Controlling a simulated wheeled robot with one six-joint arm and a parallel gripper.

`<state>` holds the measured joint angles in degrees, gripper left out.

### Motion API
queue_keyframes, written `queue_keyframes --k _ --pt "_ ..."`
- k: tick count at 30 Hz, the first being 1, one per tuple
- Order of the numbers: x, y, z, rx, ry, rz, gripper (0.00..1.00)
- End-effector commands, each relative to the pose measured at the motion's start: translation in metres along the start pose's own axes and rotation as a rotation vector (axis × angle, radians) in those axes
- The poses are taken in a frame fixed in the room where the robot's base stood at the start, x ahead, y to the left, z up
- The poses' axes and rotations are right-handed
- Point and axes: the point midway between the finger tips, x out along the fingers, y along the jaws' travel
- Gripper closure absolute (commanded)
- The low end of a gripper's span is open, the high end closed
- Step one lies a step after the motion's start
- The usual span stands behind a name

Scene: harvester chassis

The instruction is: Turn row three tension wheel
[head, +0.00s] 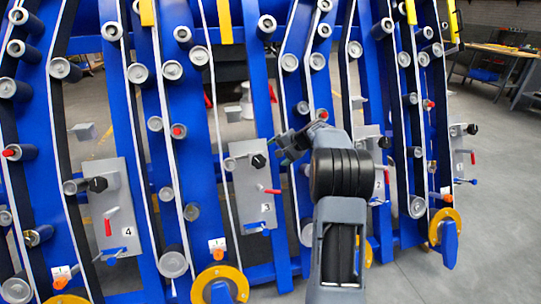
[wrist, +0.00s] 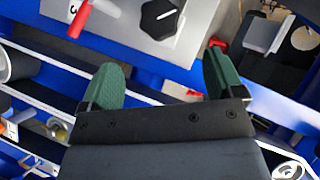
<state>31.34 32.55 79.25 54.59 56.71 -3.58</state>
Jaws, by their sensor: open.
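Row three's panel (head: 248,207) is a grey plate marked 3 on the blue frame, left of my gripper in the head view. It carries a black knob (head: 258,160), which looks like the tension wheel, and a red-handled lever (head: 270,191). In the wrist view the black knob (wrist: 160,17) lies at the top, ahead of and roughly between my green fingertips, apart from them. The red lever (wrist: 78,20) is at upper left beside an upside-down 3. My gripper (head: 284,143) also shows in the wrist view (wrist: 166,58). It is open and empty.
Similar panels stand at row 4 (head: 112,220) on the left and on the right, one partly hidden behind my arm. Rollers and belts line the blue uprights. Yellow rings (head: 220,272) stick out low in front. Grey floor (head: 470,240) is clear at right, with a workbench (head: 500,50) behind.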

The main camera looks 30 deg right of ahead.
Motion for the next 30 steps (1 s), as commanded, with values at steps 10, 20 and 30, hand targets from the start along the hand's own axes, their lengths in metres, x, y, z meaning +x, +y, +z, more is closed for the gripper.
queue_keyframes --k 10,20,30 --pt "-0.02 0.0 0.0 0.0 -0.001 0.001 0.13" --pt "-0.02 0.0 0.0 0.0 0.0 0.001 0.13" --pt "-0.011 0.033 0.009 0.004 -0.022 0.098 0.13"
